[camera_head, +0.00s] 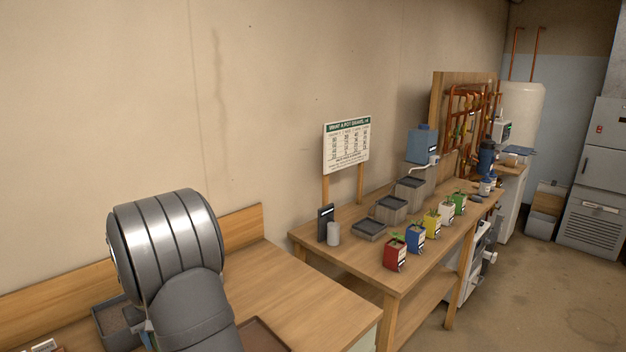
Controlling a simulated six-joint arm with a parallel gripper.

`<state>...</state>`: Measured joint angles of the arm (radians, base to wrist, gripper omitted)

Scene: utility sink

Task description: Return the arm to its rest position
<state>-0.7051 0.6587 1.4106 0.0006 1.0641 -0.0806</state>
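A thick grey metal arm section of mine (170,245) rises at the lower left, in front of the near wooden bench. Its rounded upper joint stands above the bench top, and a darker grey link runs down to the bottom edge. My gripper is not visible in this view, so I cannot see whether it holds anything.
The near wooden bench (290,295) is largely clear at right. A grey tray (112,325) sits behind my arm. On the farther bench (345,255) stand several coloured plant pots (415,238), grey bins (391,209) and a sign (346,147). Floor is open at right.

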